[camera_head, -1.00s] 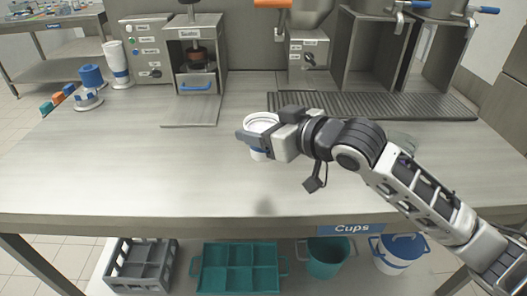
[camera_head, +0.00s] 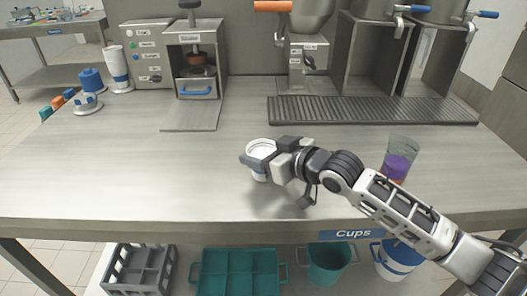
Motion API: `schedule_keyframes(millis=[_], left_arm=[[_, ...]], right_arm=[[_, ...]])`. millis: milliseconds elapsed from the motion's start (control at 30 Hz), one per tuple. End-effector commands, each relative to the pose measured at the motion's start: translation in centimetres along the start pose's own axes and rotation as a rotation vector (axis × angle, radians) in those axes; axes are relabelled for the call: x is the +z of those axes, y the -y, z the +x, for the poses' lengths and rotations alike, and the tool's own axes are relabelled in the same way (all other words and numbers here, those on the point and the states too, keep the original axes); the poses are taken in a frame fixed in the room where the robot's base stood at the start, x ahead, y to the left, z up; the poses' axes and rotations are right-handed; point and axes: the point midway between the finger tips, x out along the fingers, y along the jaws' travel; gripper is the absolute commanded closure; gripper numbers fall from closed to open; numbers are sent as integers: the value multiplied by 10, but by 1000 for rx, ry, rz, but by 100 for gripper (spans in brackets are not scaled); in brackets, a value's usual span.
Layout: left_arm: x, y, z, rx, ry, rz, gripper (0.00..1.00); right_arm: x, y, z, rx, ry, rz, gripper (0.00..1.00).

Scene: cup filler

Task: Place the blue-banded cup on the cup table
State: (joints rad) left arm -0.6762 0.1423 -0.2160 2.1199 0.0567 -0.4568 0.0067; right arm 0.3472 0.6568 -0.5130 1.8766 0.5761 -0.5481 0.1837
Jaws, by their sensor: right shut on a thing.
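The cup (camera_head: 261,150) is white, with a little blue on its side below the rim. My right gripper (camera_head: 258,162) is shut on it, with fingers around its upper side. The cup is upright, low over the front middle of the steel cup table (camera_head: 120,185). A dark shadow lies on the tabletop just right of and below the cup. I cannot tell whether its base touches the surface. The table's front edge carries a "Cups" label (camera_head: 352,233). My left gripper is not in view.
A glass with purple and orange contents (camera_head: 398,160) stands behind my right forearm. A drip grate (camera_head: 370,110) and machines line the back. A white-and-blue roll-like stack (camera_head: 117,70) and blue item (camera_head: 91,80) stand at back left.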

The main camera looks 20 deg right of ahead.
Motion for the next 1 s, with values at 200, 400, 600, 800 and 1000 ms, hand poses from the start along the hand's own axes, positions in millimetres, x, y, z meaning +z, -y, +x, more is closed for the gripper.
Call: schedule_keyframes(millis=[200, 400, 600, 800, 1000], left_arm=[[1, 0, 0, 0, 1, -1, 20], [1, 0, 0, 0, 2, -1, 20], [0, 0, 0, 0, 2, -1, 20], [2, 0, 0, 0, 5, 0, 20], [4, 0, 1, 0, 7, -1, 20]], right_arm=[[3, 0, 1, 0, 1, 0, 12], [2, 0, 1, 0, 1, 0, 12], [1, 0, -12, 0, 2, 1, 12], [2, 0, -54, 1, 6, -3, 12], [2, 1, -96, -1, 7, -4, 12]])
